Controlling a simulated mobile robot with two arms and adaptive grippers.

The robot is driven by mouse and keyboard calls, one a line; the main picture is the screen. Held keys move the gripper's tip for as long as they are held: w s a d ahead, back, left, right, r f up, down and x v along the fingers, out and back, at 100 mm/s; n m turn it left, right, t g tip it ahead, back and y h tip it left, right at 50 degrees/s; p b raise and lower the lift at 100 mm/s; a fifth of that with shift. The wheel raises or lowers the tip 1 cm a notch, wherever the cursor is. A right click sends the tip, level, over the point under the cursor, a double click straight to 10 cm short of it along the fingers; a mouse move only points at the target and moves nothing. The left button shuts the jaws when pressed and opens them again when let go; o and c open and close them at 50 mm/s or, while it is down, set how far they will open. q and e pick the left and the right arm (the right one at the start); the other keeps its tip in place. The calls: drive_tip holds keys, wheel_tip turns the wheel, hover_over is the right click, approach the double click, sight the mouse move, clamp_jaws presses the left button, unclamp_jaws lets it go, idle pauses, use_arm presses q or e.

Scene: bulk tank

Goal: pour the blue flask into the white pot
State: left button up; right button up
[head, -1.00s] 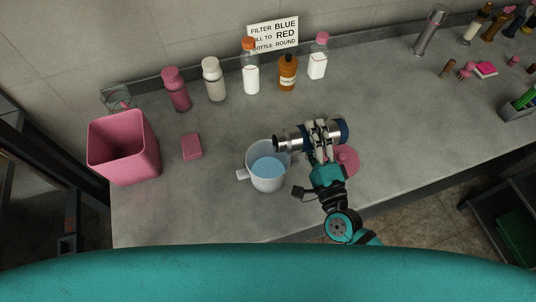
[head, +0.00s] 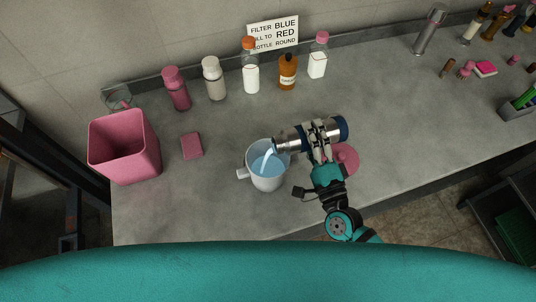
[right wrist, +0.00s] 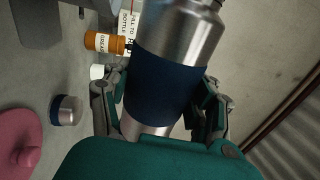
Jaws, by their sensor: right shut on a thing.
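The blue flask (head: 294,140), steel with dark blue bands, is held by my right gripper (head: 320,140) and lies tilted with its mouth to the left. Its mouth is over the rim of the white pot (head: 268,180). A pale stream runs from the mouth into the pot, which holds light blue liquid. In the right wrist view the flask (right wrist: 172,80) fills the space between the fingers of my gripper (right wrist: 160,105), which are closed around it. My left gripper does not show.
A pink lid (head: 346,157) lies right of the pot, partly behind my gripper. A pink bin (head: 125,148) and a pink block (head: 192,146) are to the left. Several bottles stand along the wall, including a brown one (head: 287,73). The counter's front left is clear.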

drive_tip(key=shift+s+a+r+n+y+p, duration=0.1)
drive_tip(key=shift+a+r+n+y+p, duration=0.1)
drive_tip(key=shift+r+n+p, duration=0.55)
drive_tip(key=shift+a+r+n+y+p, duration=0.15)
drive_tip(key=shift+r+n+p, duration=0.25)
drive_tip(key=shift+n+p, duration=0.65)
idle(0.9)
